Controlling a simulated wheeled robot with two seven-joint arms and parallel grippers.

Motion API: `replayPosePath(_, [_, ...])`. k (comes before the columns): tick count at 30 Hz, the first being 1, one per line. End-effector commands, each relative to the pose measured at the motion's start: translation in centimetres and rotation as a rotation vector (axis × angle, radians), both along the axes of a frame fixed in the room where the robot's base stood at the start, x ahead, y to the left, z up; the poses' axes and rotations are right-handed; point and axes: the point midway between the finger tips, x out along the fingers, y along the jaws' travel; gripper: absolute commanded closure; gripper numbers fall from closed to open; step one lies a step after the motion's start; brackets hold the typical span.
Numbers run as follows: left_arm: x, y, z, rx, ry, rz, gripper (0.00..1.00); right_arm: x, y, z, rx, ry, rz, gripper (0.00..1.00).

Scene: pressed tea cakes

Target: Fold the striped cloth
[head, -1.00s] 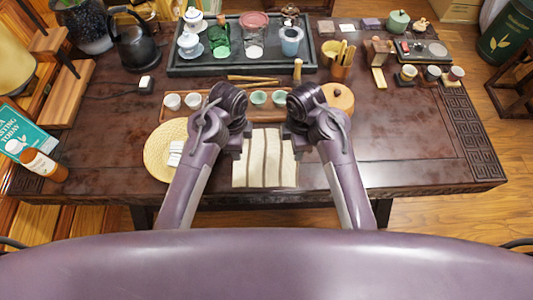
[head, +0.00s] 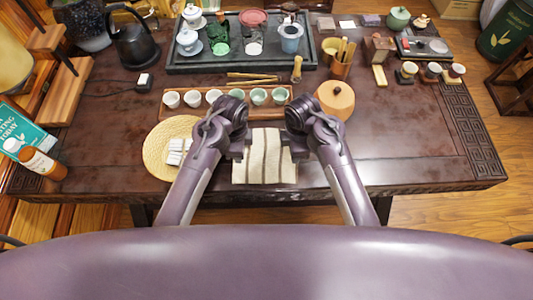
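The striped cloth (head: 265,158), cream with brown stripes running front to back, lies on the dark wooden table near its front edge, between my two arms. My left gripper (head: 238,150) is at the cloth's left edge, and my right gripper (head: 295,148) is at its right edge. Both point down, and my wrists hide much of them. I cannot tell whether the fingers are open or shut, or whether they touch the cloth.
A woven round mat (head: 157,150) with small white pieces lies left of my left arm. A wooden tray (head: 180,110) with several small cups is behind the cloth. A round wooden box (head: 336,100) stands behind my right arm. The table's right front is clear.

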Motion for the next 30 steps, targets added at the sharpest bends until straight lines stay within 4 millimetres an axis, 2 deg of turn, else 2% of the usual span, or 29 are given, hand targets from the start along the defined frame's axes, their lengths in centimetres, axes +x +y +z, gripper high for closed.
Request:
replayPosePath(14, [-0.04,0.02,-0.05,0.001,0.001,0.000,1.00,-0.04,-0.02,-0.06,0.000,0.002,0.000,1.00])
replayPosePath(30, [-0.03,0.03,0.02,0.001,0.001,0.000,1.00,-0.05,-0.05,-0.01,-0.001,0.002,0.000,1.00])
